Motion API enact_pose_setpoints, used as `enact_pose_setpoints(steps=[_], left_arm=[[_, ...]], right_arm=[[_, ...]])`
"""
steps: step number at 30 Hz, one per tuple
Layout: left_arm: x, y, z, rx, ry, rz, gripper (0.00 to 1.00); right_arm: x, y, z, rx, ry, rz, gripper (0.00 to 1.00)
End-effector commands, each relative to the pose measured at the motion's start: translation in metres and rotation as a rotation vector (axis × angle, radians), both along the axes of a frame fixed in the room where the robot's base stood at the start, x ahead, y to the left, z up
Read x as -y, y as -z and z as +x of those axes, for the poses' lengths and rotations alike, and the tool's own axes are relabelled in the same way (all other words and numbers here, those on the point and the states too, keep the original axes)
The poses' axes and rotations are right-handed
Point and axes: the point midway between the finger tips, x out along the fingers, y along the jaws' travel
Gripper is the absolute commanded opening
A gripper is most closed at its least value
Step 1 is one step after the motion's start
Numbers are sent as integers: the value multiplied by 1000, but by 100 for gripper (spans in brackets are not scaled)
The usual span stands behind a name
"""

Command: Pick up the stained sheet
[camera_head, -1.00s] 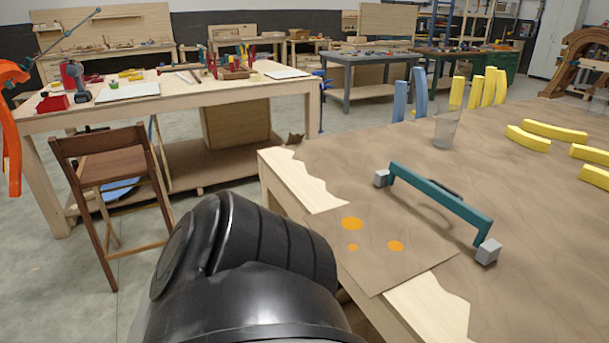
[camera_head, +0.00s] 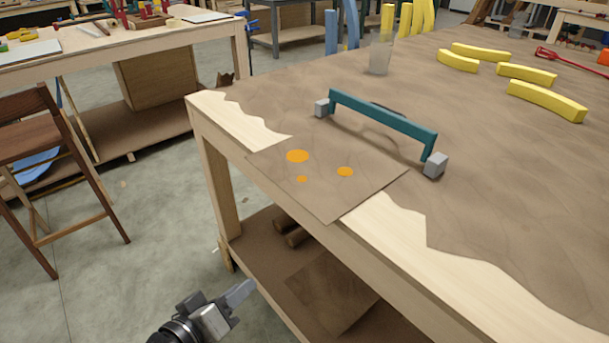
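The stained sheet (camera_head: 325,192) is a flat brown square with orange spots. It lies at the near edge of the big workbench (camera_head: 440,257), partly over the bare light wood strip, and one corner reaches the bench edge. My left gripper (camera_head: 238,296) is at the bottom of the view, low over the floor in front of the bench, apart from the sheet and below it. I see grey finger parts, but their gap is unclear. My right gripper is not in view.
A teal bar on grey blocks (camera_head: 382,122) stands just behind the sheet. A clear cup (camera_head: 380,55), yellow curved pieces (camera_head: 548,100) and blue upright pieces (camera_head: 351,25) are farther back. A lower shelf (camera_head: 262,240) sits under the bench; a wooden chair (camera_head: 40,130) stands left.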

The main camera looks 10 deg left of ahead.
Motion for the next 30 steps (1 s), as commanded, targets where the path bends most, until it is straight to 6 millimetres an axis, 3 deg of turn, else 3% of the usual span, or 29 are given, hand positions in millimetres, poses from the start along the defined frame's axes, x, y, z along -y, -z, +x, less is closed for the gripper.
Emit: enact_pose_setpoints(steps=[1, 3, 9, 14, 24, 30], left_arm=[[-6, -6, 10, 26, -26, -153, 28], [-12, -29, 20, 38, -53, -374, 28], [-19, -72, 30, 34, -58, -755, 28], [-13, -82, 50, 33, -58, -807, 28], [14, -80, 113, 29, -59, -800, 28], [21, -79, 129, 27, -59, -798, 28]], right_arm=[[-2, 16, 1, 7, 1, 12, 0], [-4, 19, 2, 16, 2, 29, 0], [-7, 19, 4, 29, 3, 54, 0], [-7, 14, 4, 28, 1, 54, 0], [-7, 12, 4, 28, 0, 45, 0], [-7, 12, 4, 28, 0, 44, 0]])
